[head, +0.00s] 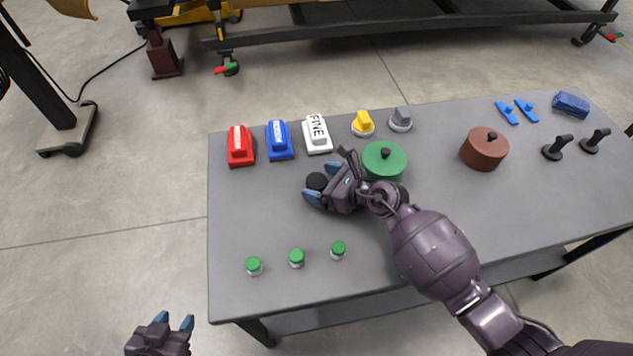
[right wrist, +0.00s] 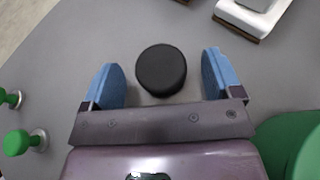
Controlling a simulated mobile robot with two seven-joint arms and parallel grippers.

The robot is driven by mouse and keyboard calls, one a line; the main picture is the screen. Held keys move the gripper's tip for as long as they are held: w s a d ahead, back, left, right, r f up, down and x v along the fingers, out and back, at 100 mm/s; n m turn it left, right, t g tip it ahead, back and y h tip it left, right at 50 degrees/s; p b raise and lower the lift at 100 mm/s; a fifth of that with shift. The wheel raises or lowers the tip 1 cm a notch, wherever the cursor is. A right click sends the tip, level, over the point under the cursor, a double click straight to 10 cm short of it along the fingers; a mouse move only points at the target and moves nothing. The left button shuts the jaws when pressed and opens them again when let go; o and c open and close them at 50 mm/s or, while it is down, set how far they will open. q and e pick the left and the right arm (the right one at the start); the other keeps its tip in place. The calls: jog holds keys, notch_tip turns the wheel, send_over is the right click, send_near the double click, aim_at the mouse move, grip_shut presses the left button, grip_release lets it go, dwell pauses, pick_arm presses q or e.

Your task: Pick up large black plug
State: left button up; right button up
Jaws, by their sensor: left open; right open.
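The large black plug (head: 317,181) is a short black cylinder standing on the grey table, left of the green round lidded object. In the right wrist view the plug (right wrist: 161,70) lies between the two blue fingers, with a gap on each side. My right gripper (head: 319,183) is open around it and low over the table; whether it touches the plug's far side is not shown. My right gripper also shows in the right wrist view (right wrist: 161,85). My left gripper (head: 174,322) is open and empty, off the table's front left corner.
A green lidded object (head: 384,161) stands close beside my right wrist. Red (head: 240,146), blue (head: 279,140) and white (head: 317,134) blocks line the back edge. Green-capped pieces (head: 297,258) stand in front. A brown lidded object (head: 484,149) stands right.

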jog(key=shift+r, duration=0.1)
jog(key=c, duration=1)
